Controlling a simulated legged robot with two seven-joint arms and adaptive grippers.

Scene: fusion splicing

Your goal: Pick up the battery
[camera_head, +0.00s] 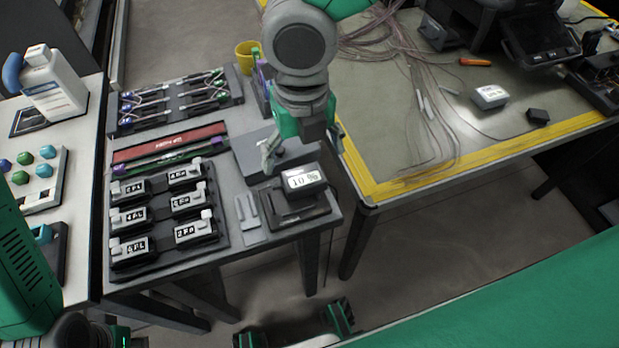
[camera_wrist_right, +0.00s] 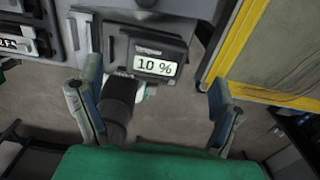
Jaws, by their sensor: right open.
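A dark battery block (camera_head: 303,181) with a white display reading "10 %" sits on a dark base near the front right corner of the grey table. In the right wrist view the battery (camera_wrist_right: 157,66) shows ahead, above the space between the fingers. My right gripper (camera_head: 302,143) comes down from the top, its fingers spread just behind and above the battery. In the wrist view the right gripper (camera_wrist_right: 152,112) is open, with a dark rounded part of unclear origin between the fingers. I cannot make out my left gripper; only green arm parts show at the lower left.
Labelled black holders (camera_head: 165,222) stand left of the battery; a flat grey piece (camera_head: 250,218) lies beside it. A yellow-edged table (camera_head: 400,185) with loose cables and a small white-topped box (camera_head: 489,97) stands to the right, across a gap. A yellow cup (camera_head: 246,56) stands behind.

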